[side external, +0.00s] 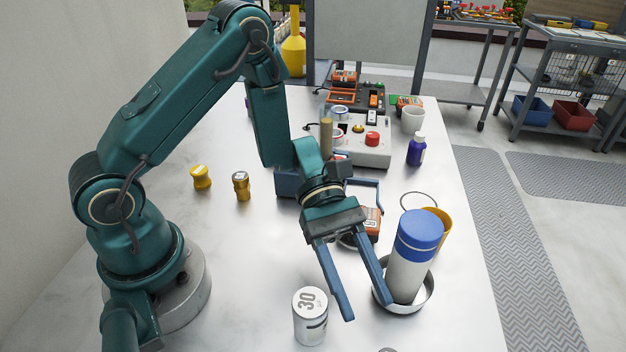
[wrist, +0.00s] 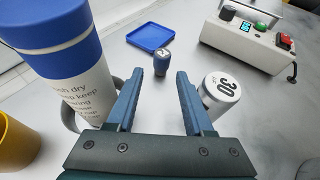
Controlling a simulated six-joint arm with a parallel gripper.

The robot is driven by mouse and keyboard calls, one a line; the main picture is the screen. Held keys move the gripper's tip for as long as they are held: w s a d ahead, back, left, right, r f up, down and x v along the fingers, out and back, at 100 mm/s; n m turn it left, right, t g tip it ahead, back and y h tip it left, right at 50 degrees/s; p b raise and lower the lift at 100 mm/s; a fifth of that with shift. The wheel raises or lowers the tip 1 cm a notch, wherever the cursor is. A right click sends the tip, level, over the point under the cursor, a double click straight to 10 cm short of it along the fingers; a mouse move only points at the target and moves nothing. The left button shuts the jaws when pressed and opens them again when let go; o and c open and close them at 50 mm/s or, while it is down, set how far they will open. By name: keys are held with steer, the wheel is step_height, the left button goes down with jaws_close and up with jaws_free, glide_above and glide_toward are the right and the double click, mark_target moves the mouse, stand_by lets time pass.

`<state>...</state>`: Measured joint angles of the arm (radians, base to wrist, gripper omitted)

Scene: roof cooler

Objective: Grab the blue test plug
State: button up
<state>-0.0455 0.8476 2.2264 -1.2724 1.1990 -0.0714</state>
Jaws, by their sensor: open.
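The blue test plug (wrist: 162,62), a small blue piece with a pale marked top, stands upright on the table in the wrist view. It appears beyond my fingertips, roughly centred in the gap between them, and apart from them. My gripper (side external: 366,309) is open and empty, reaching down over the table between the silver weight and the bottle. Its two fingers also show in the wrist view (wrist: 160,76). In the side view I cannot make out the plug; only a sliver of something round shows at the bottom edge.
A silver weight marked 30 (side external: 310,318) stands close to one finger. A white bottle with a blue cap (side external: 409,268) stands in a metal dish (side external: 425,300) beside the other, near a yellow cup (side external: 441,225). A blue tray (wrist: 150,36) and control box (wrist: 248,44) lie beyond the plug.

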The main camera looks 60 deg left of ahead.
mark_target(383, 349)
steer(key=shift+x, duration=3.25)
steer(key=shift+s+r, duration=0.1)
steer(key=shift+s, duration=0.05)
jaws_close()
